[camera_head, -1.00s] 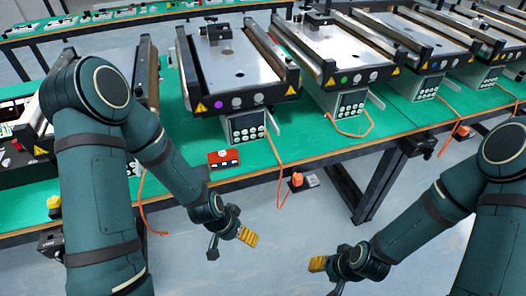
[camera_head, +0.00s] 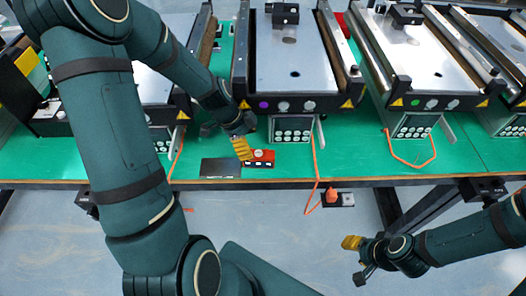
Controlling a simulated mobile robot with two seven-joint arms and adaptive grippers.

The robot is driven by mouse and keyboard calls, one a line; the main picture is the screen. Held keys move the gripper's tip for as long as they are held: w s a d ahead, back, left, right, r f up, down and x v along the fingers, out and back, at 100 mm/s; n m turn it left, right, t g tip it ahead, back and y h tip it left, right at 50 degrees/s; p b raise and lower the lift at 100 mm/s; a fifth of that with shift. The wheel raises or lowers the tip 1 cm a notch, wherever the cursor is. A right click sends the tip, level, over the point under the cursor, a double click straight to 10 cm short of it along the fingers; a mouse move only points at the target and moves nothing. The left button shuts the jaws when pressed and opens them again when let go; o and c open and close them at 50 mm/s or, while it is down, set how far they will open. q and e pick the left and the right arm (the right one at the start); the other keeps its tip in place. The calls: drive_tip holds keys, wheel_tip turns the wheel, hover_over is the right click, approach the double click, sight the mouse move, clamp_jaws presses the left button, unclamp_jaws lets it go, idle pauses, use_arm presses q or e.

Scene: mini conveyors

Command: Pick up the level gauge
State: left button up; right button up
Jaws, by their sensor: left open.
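A small red block (camera_head: 263,157) with a pale round mark on top and white marks along its front, apparently the level gauge, lies on the green table near its front edge. My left gripper (camera_head: 226,140) is open, with its yellow finger pad just left of the red block, close to or touching it in the picture. The gap between its fingers is partly hidden by the arm. My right gripper (camera_head: 357,258) looks open and empty, low in front of the table.
Mini conveyors (camera_head: 291,62) with keypads (camera_head: 292,129) stand behind the block. A dark flat plate (camera_head: 220,168) lies left of the block. An orange cable (camera_head: 314,165) hangs over the table edge to the right. Some green tabletop (camera_head: 350,150) to the right is clear.

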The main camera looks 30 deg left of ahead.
sight(257, 152)
use_arm(q)
drive_tip(key=x, duration=0.7)
drive_tip(key=shift+b, duration=0.4)
drive_tip(key=shift+r, duration=0.1)
clamp_jaws()
